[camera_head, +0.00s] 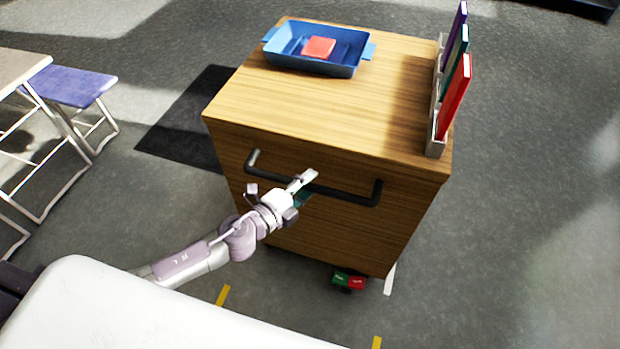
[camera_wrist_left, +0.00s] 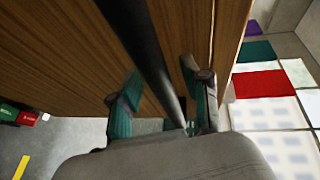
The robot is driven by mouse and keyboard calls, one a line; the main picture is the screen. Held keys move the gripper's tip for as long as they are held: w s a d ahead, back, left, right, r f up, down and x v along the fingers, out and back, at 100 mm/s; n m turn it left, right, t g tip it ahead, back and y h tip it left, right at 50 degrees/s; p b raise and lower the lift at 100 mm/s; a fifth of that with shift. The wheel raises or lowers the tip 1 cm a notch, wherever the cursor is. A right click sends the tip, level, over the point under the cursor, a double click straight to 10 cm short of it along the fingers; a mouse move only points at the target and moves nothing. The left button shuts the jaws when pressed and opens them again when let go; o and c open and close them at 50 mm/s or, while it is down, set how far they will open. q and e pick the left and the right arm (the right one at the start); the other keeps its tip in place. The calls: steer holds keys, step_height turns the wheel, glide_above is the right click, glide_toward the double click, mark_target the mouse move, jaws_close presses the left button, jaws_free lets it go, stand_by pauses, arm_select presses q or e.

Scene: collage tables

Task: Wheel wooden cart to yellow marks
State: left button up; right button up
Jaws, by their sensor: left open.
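The wooden cart (camera_head: 310,115) stands ahead with its front panel facing me. A black bar handle (camera_head: 345,196) runs across that panel. My left gripper (camera_head: 306,189) is at the middle of the handle. In the left wrist view, the handle (camera_wrist_left: 148,45) passes between the two spread fingers of my left gripper (camera_wrist_left: 165,105), which is open. Yellow marks lie on the floor on my side of the cart, one at the left (camera_head: 222,296) and one at the right (camera_head: 377,342). A yellow mark (camera_wrist_left: 20,167) also shows in the left wrist view. My right gripper is out of view.
A blue tray (camera_head: 345,68) with a red item (camera_head: 319,47) and a rack (camera_head: 436,140) of coloured boards sit on the cart. A green-and-red item (camera_head: 349,280) is by the cart's base. A purple stool (camera_head: 72,87) stands left. Floor to the right is clear.

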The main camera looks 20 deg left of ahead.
arm_select(q)
steer(key=shift+s, duration=0.15)
jaws_close()
stand_by(0.4)
